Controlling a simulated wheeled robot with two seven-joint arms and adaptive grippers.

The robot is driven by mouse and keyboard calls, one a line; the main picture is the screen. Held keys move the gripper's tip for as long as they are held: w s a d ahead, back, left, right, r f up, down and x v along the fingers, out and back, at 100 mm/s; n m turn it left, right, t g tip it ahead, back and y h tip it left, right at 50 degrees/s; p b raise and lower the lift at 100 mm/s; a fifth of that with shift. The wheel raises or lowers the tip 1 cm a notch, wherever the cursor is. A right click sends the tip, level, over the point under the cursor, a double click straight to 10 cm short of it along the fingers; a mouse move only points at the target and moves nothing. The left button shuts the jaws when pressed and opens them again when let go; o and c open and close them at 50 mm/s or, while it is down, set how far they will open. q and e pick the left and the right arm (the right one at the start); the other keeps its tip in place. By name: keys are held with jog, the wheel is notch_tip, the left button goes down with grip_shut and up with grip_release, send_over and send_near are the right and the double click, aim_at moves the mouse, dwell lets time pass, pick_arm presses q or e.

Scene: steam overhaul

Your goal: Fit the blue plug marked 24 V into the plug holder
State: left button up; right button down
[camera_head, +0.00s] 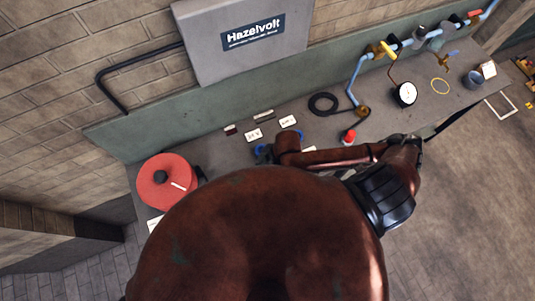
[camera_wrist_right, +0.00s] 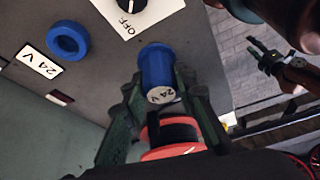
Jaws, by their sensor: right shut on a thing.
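The blue plug (camera_wrist_right: 157,75) is in the right wrist view, its pale end face marked 24 V towards the camera. My right gripper (camera_wrist_right: 157,88) is shut on it, with a green finger on either side. The blue ring-shaped plug holder (camera_wrist_right: 68,42) is on the grey panel to the left, apart from the plug, beside a white 24 V label (camera_wrist_right: 39,59). In the head view my arm mostly hides this area. The 24 V label (camera_head: 253,135) shows there. My left gripper (camera_wrist_right: 262,57) is at the right of the wrist view, over the floor, its fingers apparently apart.
A black knob (camera_wrist_right: 128,3) with an OFF plate is near the plug. A red drum (camera_head: 165,183) stands at the bench's left. A grey Hazelvolt box (camera_head: 240,40) hangs behind.

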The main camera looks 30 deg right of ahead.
jog(key=shift+w+a+p, duration=0.25)
jog(key=shift+w+a, duration=0.05)
jog(key=shift+a, duration=0.6)
jog(key=shift+w+a+p, duration=0.25)
jog(key=shift+a, duration=0.65)
jog(key=shift+w+a+p, duration=0.25)
jog(key=shift+w+a, duration=0.05)
jog(key=shift+a, duration=0.6)
jog(key=w+a+p, duration=0.2)
jog(key=w+a, duration=0.1)
jog(key=a, duration=0.7)
jog(key=shift+f+b, duration=1.1)
jog(key=shift+f, duration=1.75)
jog(key=c, duration=1.5)
grip_release()
jog(key=v, duration=1.2)
